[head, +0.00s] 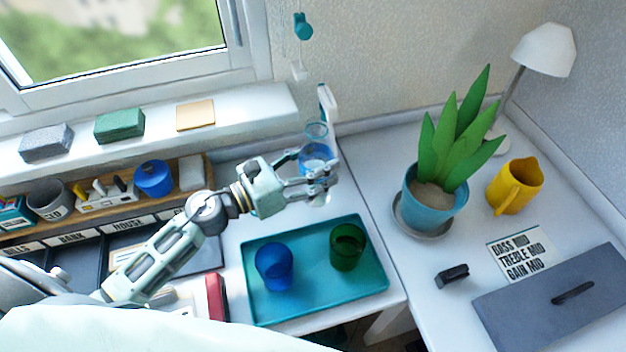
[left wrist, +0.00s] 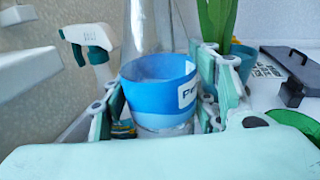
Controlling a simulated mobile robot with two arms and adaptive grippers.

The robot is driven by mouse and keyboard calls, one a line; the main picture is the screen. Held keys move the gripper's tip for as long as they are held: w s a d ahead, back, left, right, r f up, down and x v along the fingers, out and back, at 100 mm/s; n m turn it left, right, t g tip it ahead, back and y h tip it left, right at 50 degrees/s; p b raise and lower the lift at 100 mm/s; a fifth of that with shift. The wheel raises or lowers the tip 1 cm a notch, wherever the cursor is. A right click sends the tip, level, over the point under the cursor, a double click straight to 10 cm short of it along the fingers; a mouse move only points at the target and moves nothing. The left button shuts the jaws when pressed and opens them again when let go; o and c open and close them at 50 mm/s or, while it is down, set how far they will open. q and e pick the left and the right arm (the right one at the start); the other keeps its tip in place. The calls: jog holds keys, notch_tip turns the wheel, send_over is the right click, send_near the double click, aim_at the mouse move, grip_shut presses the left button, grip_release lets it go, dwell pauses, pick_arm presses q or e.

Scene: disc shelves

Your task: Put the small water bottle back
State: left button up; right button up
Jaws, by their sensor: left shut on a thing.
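The small water bottle (head: 315,157) is clear with a blue band. My left gripper (head: 318,182) is shut around it, at the back of the white desk, behind the teal tray. In the left wrist view the bottle (left wrist: 158,88) stands between the two fingers, with a partly visible white label starting with "P" on the band. It looks roughly upright. The fingers hide part of its sides. I cannot tell whether its base touches the desk. My right gripper is not in view.
The teal tray (head: 318,308) holds a blue cup (head: 274,267) and a green cup (head: 348,246). A white spray bottle (left wrist: 90,42) stands behind the held bottle. A potted plant (head: 434,196) and a yellow jug (head: 515,187) stand to the right. A wooden shelf (head: 211,165) is left.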

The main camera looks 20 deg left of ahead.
pick_arm(q)
jog(key=shift+a+f, duration=0.1)
jog(key=shift+a, duration=0.25)
jog(key=shift+w+f, duration=0.1)
jog(key=shift+f, duration=0.2)
notch_tip(320, 180, down, 2)
jog(key=shift+f, duration=0.2)
jog(key=shift+f+b, duration=0.3)
jog(key=shift+f, duration=0.2)
jog(key=shift+f, duration=0.2)
jog(key=o, duration=1.7)
jog(key=shift+c, duration=0.2)
